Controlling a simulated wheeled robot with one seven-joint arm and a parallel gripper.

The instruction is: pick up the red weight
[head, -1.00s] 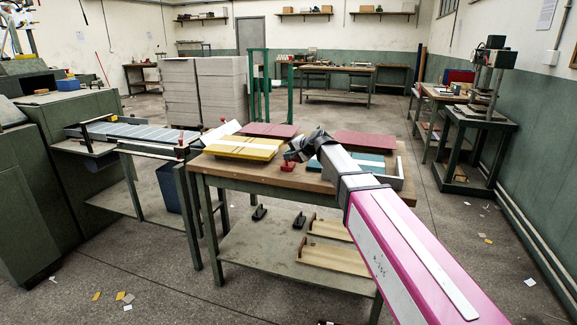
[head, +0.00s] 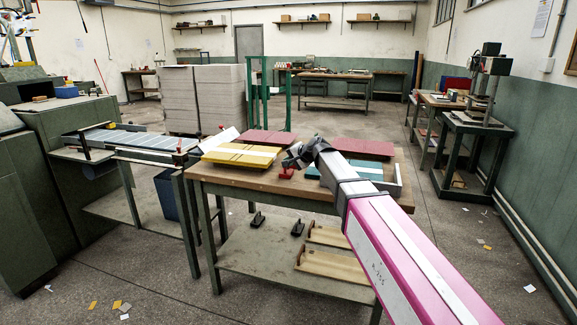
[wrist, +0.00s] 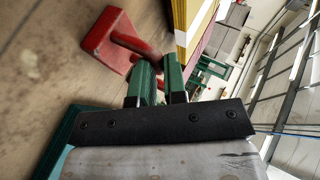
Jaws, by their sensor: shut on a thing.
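The red weight (head: 286,173) is at the front middle of the wooden table (head: 245,185), below my gripper (head: 291,162). In the wrist view, the red weight (wrist: 107,40) has a flat block base and a bar-like handle that reaches to the green fingers of my gripper (wrist: 158,68). The fingers are shut on the handle, and their tips partly hide it. The base shows over the wood, tilted in the picture. I cannot tell whether it touches the table or is slightly above it.
A yellow board stack (head: 240,155) lies left of the weight, with red boards (head: 265,142) behind. A teal board (head: 350,170) lies right, beneath my arm. Another red board (head: 362,147) lies at the back right. Bare wood shows around the weight.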

